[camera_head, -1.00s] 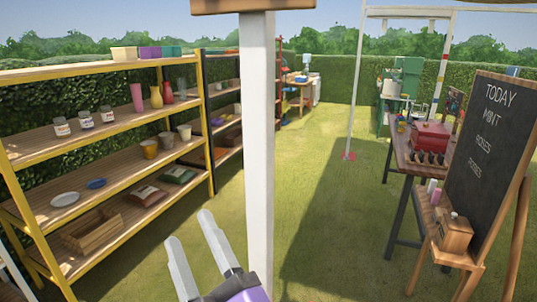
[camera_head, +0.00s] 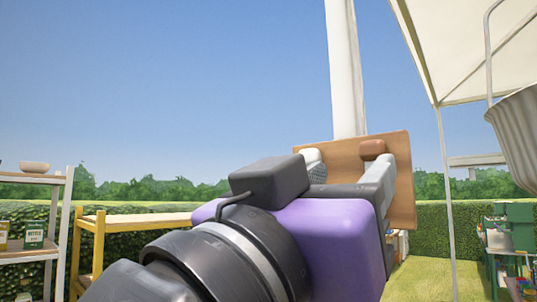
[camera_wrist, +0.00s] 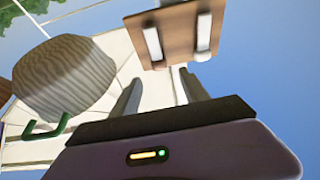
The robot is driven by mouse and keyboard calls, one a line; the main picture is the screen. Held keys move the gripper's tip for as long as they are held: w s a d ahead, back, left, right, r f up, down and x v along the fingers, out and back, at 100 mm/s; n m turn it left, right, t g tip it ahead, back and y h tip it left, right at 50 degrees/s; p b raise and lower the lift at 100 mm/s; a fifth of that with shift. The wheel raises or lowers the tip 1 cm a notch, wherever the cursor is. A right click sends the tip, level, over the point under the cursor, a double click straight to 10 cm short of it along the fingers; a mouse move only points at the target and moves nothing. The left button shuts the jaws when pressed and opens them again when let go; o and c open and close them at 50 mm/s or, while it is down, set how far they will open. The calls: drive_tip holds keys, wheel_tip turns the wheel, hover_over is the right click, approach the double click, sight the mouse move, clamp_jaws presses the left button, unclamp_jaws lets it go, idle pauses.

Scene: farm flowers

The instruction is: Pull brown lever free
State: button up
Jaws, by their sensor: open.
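A wooden board (camera_head: 400,205) hangs on a white post in the head view, just beyond my gripper. A brown rounded piece (camera_head: 373,149), seemingly the brown lever's end, shows at the board's upper part, beside the right finger's tip. My gripper (camera_head: 347,168) is open in front of the board, its fingers apart. In the wrist view the board (camera_wrist: 178,54) carries two pale upright strips, and my gripper's fingers (camera_wrist: 160,78) point toward its lower edge. The brown lever cannot be made out clearly there. Whether a finger touches it cannot be told.
A grey ribbed pot (camera_head: 518,135) hangs at the right, and it also shows in the wrist view (camera_wrist: 65,78). The white post (camera_head: 346,70) rises behind the board. Shelves (camera_head: 35,250) stand at the lower left. Open sky surrounds the board's upper left.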

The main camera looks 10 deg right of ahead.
sight(369, 152)
drive_tip(key=p+x, duration=0.3)
drive_tip(key=x, duration=0.3)
drive_tip(key=shift+d+r, duration=0.2)
drive_tip(key=shift+r, duration=0.05)
drive_tip(key=shift+w+d+r, duration=0.1)
drive_tip(key=shift+w+d, duration=0.35)
drive_tip(key=shift+d, duration=0.05)
clamp_jaws()
idle(0.8)
